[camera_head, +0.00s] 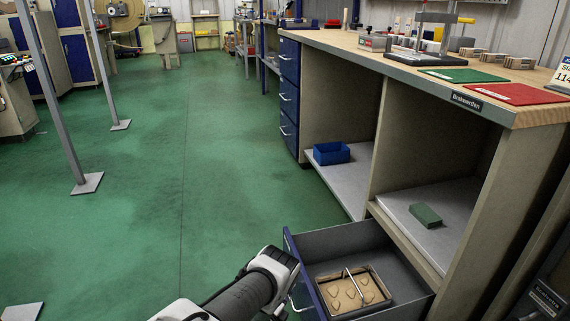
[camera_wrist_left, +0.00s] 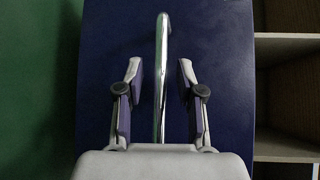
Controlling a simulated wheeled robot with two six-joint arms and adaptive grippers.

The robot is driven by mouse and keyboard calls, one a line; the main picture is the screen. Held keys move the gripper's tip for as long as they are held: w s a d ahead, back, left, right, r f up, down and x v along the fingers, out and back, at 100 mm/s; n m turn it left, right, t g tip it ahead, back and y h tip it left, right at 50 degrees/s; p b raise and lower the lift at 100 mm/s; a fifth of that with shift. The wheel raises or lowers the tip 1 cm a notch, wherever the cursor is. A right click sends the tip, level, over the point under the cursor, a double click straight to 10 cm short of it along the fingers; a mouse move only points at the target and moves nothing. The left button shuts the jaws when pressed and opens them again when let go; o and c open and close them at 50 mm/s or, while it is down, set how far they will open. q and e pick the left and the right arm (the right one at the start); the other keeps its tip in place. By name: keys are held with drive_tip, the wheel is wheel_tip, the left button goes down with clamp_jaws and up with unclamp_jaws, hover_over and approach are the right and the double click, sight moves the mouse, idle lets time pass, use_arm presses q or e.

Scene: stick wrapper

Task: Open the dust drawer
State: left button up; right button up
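The dust drawer (camera_head: 308,247) stands pulled out at the bottom of the workbench in the head view, with its blue front facing left. Inside it lies a tray (camera_head: 377,303) of brown material with a thin metal handle. In the left wrist view the blue drawer front (camera_wrist_left: 225,60) fills the middle, with its silver bar handle (camera_wrist_left: 161,80) between the fingers of my left gripper (camera_wrist_left: 160,82). The fingers are open, with a gap on each side of the handle. In the head view my left arm reaches the drawer front; its fingers are mostly hidden. My right gripper is out of view.
The workbench (camera_head: 400,60) carries a green mat (camera_head: 465,75), a red mat (camera_head: 515,94) and a metal press. A blue box (camera_head: 331,153) and a green block (camera_head: 425,215) sit on the shelves beneath.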

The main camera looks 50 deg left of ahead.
use_arm(q)
drive_tip(key=v, duration=1.2)
drive_tip(key=shift+f, duration=0.1)
